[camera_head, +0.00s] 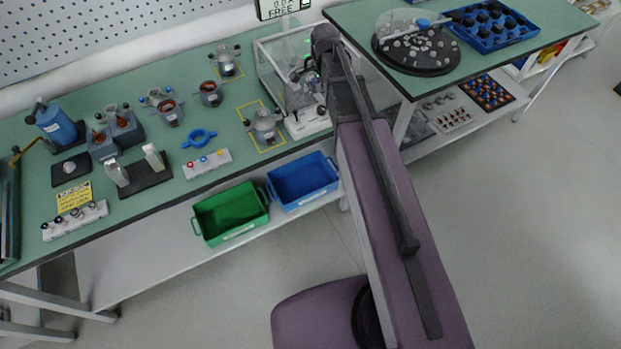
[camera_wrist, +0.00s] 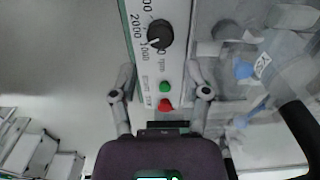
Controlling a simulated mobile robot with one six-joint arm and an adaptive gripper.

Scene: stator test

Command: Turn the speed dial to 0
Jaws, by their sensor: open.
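The speed dial (camera_wrist: 160,33) is a black round knob on a white control panel (camera_wrist: 148,75) in the wrist view. Its light pointer mark faces lower left, towards the printed 1000; 2000 is printed at its left. A green button (camera_wrist: 165,86) and a red button (camera_wrist: 165,105) sit below the dial. My gripper (camera_wrist: 162,70) is open and empty, its fingers on either side of the panel's lower part, with the dial beyond the tips. In the head view the white panel (camera_head: 309,122) is at the foot of a clear box; the dial (camera_head: 321,110) is small there.
The clear-walled box (camera_head: 268,62) stands beside my gripper. A metal stator part (camera_head: 264,124) lies just left of the panel. Green (camera_head: 230,212) and blue (camera_head: 302,181) bins sit on the shelf below. A raised table (camera_head: 375,25) is at the right.

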